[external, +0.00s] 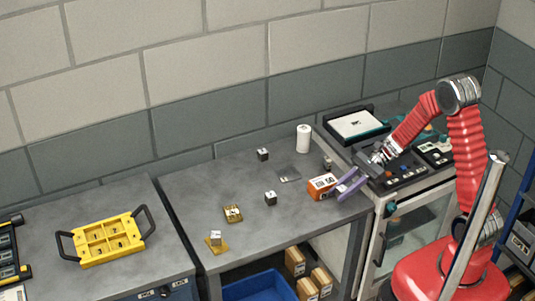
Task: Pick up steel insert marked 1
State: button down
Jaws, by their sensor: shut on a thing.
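My gripper (345,187), with purple fingers, reaches down over the right end of the grey workbench, just right of an orange and white box. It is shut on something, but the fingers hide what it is. Small steel blocks with dark marks stand on the bench: one at the back (262,154), one in the middle (270,198), one near the box (328,163). Another block (216,237) stands on a yellowish plate at the front left. The marks are too small to read, so I cannot tell which is marked 1.
The orange box (321,187) is close beside my fingers. A white cylinder (303,138), a flat grey plate (289,174) and a brass-coloured piece (233,213) are on the bench. A yellow tray with black handles (83,258) sits on the left bench. The bench's middle left is clear.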

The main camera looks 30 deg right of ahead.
aim_at(342, 188)
notch_tip(342, 188, up, 6)
jog(key=shift+f, duration=0.1)
jog(key=shift+w, duration=0.15)
dwell(0.6)
